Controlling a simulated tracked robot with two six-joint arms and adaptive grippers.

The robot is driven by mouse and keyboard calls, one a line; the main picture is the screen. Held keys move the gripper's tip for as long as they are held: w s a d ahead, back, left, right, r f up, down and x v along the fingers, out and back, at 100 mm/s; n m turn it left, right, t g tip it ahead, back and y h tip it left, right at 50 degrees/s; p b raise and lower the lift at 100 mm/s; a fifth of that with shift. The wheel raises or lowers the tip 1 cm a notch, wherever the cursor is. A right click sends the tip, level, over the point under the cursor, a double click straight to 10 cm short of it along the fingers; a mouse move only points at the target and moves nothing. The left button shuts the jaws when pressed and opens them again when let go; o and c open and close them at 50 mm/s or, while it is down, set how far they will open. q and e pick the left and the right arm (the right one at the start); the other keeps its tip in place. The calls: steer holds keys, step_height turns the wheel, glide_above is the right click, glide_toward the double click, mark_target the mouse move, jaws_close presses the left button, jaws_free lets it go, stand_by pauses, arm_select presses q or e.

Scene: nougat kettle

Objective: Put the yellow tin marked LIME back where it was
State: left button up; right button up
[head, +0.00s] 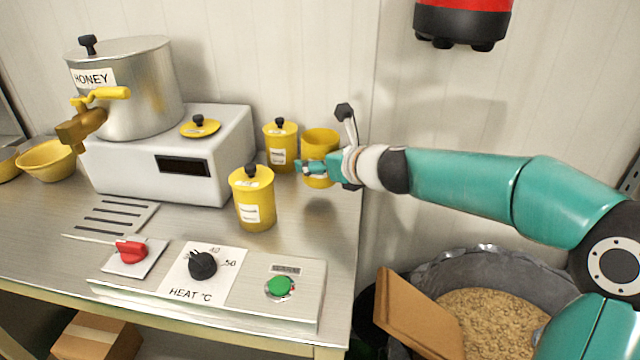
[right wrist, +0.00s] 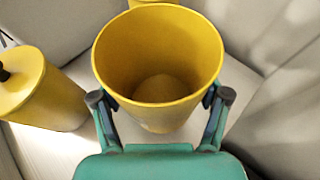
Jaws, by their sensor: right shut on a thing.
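My right gripper (head: 318,168) is shut on a yellow tin (head: 320,141) without a lid, near the back right of the steel bench. The tin looks upright and slightly above the bench, with a shadow below it. The right wrist view shows the tin's open mouth (right wrist: 158,60) between the two fingers (right wrist: 160,98), with some powdery content at the bottom. No label on the held tin is readable. A yellow lid (head: 200,126) with a black knob lies on the white scale (head: 225,160). My left gripper is not in view.
Two lidded yellow tins stand nearby: one behind left (head: 280,150), one in front (head: 254,203); their labels are too small to read. A honey kettle (head: 135,95) sits on the white scale. A control panel (head: 215,275) lies at the front. The wall is close behind.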

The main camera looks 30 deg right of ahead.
step_height(320, 180, down, 4)
steer(key=b, duration=0.3)
steer(key=shift+f+b, duration=0.1)
steer(key=shift+b, duration=0.2)
steer(key=o, duration=1.5)
steer(key=shift+o, duration=0.2)
